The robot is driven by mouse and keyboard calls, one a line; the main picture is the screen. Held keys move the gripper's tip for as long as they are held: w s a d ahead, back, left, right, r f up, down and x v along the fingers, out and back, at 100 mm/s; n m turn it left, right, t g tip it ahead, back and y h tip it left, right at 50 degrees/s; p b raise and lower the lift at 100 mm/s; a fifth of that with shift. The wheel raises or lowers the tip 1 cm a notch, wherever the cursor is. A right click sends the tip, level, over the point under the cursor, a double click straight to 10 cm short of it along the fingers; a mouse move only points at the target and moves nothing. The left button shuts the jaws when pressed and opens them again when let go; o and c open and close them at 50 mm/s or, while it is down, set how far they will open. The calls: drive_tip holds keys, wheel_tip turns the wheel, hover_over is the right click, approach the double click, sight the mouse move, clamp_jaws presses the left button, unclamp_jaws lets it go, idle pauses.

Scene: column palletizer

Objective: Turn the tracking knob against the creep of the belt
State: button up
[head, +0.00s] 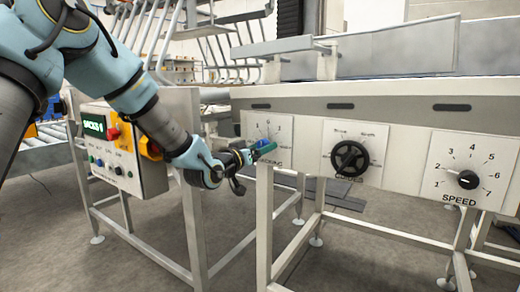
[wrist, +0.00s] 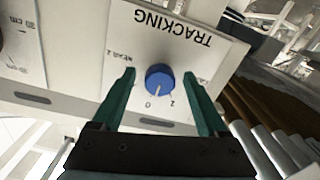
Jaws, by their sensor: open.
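The tracking knob (wrist: 159,80) is a round blue knob with a pale pointer line, on a white plate lettered TRACKING (wrist: 172,22). In the wrist view the plate appears upside down, and the pointer line runs toward the mark 0. My gripper (wrist: 162,82) is open, with one green finger on each side of the knob and a visible gap to each. I cannot tell how far the fingertips reach along the knob. In the head view my gripper (head: 262,149) is at the tracking plate (head: 270,126) and hides the knob there.
Right of the tracking plate are a black knob (head: 349,158) on its own plate and the SPEED dial (head: 467,180). A control box (head: 118,160) with a green display and buttons stands at the left. Rollers (wrist: 265,120) show in the wrist view. Metal legs stand below the panel.

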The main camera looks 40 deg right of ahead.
drive_tip(key=shift+c, duration=0.2)
clamp_jaws()
idle(0.4)
